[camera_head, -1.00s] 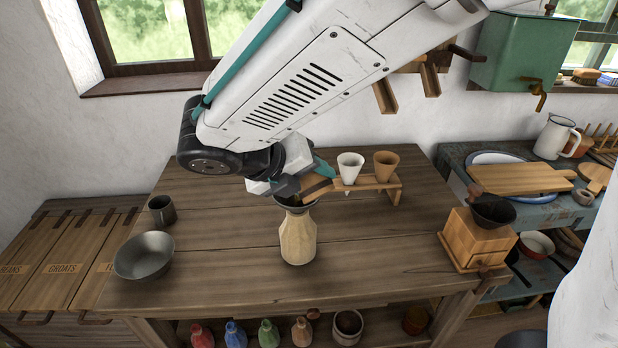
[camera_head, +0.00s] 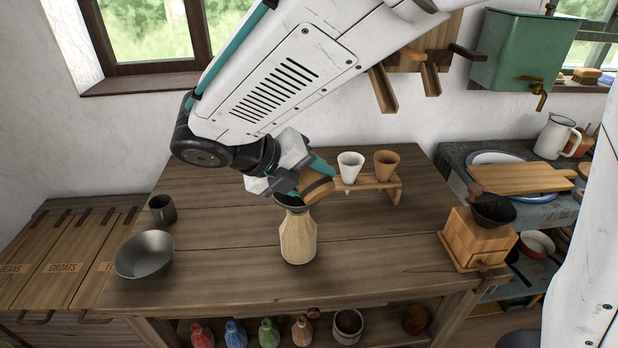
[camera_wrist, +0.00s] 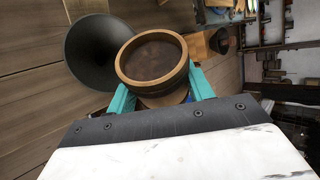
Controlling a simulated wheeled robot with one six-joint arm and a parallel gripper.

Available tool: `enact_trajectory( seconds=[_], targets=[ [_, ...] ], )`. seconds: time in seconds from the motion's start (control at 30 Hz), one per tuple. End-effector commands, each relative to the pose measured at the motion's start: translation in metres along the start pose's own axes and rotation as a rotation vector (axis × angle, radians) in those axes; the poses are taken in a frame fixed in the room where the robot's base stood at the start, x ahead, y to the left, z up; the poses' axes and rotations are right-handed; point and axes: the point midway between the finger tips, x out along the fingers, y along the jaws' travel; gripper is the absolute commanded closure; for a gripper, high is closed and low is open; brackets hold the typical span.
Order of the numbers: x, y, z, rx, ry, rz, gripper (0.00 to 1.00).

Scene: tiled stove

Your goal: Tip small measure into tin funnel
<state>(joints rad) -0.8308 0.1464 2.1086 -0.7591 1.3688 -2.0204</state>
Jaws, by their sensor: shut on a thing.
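My gripper (camera_head: 308,184) is shut on a small round wooden measure (camera_head: 316,187) with a dark band, just above and to the right of the dark tin funnel (camera_head: 284,201). The measure is tilted in the head view. The funnel sits in the mouth of a tan bottle (camera_head: 298,238) standing on the table. In the wrist view the measure (camera_wrist: 150,62) is between the teal fingers, its pale rim and brown inside showing, and it overlaps the wide dark funnel (camera_wrist: 92,50). I cannot tell whether the brown inside is contents or bare wood.
A wooden stand (camera_head: 368,185) with a white cup (camera_head: 350,166) and a brown cup (camera_head: 386,163) is close behind on the right. A metal bowl (camera_head: 144,255) and dark mug (camera_head: 162,209) are at left. A wooden grinder (camera_head: 478,240) stands at right.

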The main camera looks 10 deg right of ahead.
Motion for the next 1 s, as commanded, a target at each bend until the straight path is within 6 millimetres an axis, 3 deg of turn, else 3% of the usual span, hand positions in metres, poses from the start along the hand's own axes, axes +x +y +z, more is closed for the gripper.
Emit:
enact_trajectory(
  seconds=[0.53, 1.0],
  targets=[
    [0.0001, 0.0002, 0.0002, -0.004, 0.003, -0.002, 0.76],
    [0.0032, 0.0041, 0.0007, -0.132, 0.109, -0.056, 0.76]
  ],
)
